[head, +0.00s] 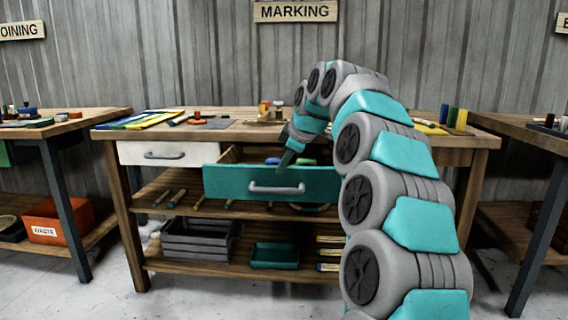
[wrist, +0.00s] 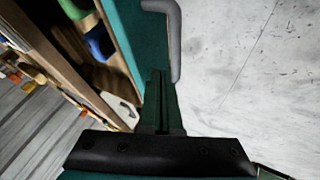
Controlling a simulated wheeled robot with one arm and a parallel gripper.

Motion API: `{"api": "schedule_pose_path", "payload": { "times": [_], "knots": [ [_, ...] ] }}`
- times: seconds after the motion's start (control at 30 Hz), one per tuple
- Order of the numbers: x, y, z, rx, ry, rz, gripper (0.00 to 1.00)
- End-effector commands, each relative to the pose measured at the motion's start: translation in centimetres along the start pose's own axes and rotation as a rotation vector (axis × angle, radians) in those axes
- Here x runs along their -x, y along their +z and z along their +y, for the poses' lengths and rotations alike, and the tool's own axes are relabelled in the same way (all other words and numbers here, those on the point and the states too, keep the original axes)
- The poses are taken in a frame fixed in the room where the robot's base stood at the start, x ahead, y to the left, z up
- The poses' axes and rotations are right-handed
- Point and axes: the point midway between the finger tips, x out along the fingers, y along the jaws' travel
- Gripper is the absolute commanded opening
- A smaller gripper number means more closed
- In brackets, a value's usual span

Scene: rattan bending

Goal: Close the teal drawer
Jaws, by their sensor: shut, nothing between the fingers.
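The teal drawer (head: 230,181) is pulled out from the bench, with its front panel well forward of the bench edge. Its grey bar handle (head: 277,188) is on the front. In the wrist view the teal front panel (wrist: 148,45) runs alongside the handle (wrist: 175,45). Blue and green items show inside the drawer. My gripper (head: 284,166) is shut and empty, tips pointing down at the drawer front, just above the handle. In the wrist view my gripper (wrist: 160,76) overlaps the panel beside the handle; I cannot tell if it touches. My arm hides the bench's right part.
A white drawer (head: 140,153) left of the teal one is shut. The wooden workbench (head: 350,140) carries boards, blocks and tools. Its lower shelves hold grey trays (head: 195,240) and a teal tray (head: 275,255). Floor in front is clear. Other benches stand left and right.

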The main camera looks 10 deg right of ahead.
Motion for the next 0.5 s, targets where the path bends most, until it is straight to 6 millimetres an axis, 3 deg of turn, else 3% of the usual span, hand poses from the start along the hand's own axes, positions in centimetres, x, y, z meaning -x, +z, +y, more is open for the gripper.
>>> {"api": "schedule_pose_path", "payload": {
  "times": [0.3, 0.5],
  "knots": [
    [-5.5, 0.0, -0.2, 0.0, -0.005, -0.001, 0.0],
    [-7.1, -0.1, -0.1, -0.001, -0.001, 0.001, 0.0]
  ]
}}
